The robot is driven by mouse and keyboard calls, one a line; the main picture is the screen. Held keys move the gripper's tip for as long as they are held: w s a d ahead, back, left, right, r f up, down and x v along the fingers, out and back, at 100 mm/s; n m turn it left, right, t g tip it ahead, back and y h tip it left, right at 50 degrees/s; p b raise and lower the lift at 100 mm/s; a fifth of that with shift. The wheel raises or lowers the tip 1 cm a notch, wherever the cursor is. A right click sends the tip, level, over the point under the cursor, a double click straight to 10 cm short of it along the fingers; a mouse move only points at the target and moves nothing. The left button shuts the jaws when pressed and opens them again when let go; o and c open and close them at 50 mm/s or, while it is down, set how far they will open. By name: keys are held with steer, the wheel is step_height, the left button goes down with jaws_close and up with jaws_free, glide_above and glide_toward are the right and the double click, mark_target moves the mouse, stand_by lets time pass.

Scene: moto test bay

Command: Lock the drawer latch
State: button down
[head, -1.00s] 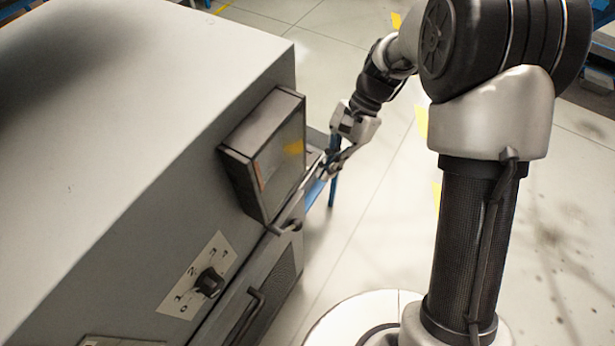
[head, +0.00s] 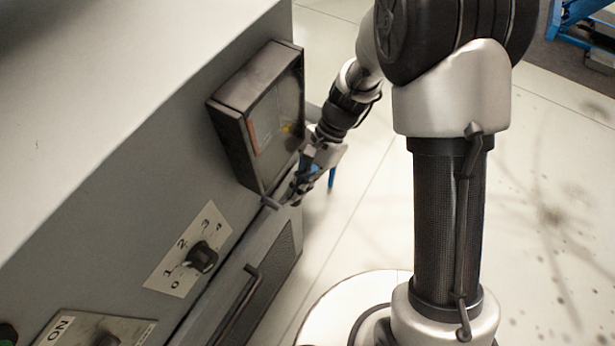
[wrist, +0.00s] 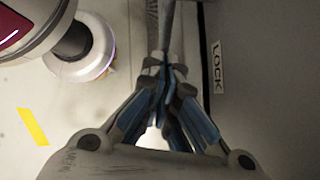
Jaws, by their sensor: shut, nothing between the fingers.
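The drawer (head: 262,280) is in the front of the grey cabinet, with a dark bar handle (head: 238,305). A small grey latch lever (head: 270,203) sticks out above the drawer's upper edge, under the box-shaped panel. My gripper (head: 286,199) is beside the lever's right side in the head view; I cannot tell whether they touch. In the wrist view my gripper (wrist: 166,62) has its fingers together and empty. A grey bar passes just beyond the fingertips there. A white LOCK label (wrist: 217,67) is on the cabinet face to their right.
A box-shaped panel (head: 232,140) juts from the cabinet (head: 110,190) close to my gripper and wrist. A rotary knob (head: 202,258) on a numbered plate sits left of the drawer. Open floor (head: 355,220) lies to the right of the cabinet.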

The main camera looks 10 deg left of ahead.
mark_target(296, 203)
steer(key=shift+s+a+f+g+y, duration=0.1)
steer(key=shift+s+f+g+y, duration=0.1)
steer(key=shift+f+g+y, duration=0.4)
stand_by(0.4)
steer(key=shift+s+a+f+g+y, duration=0.2)
steer(key=shift+s+f+g, duration=0.15)
steer(key=shift+g, duration=0.35)
steer(key=shift+s+a+f+g+y, duration=0.1)
steer(key=shift+s+f+g+y, duration=0.15)
steer(key=shift+f+g, duration=0.35)
steer(key=shift+s+a+f+g+p, duration=0.15)
steer(key=shift+s+g+p, duration=0.2)
steer(key=shift+s, duration=0.1)
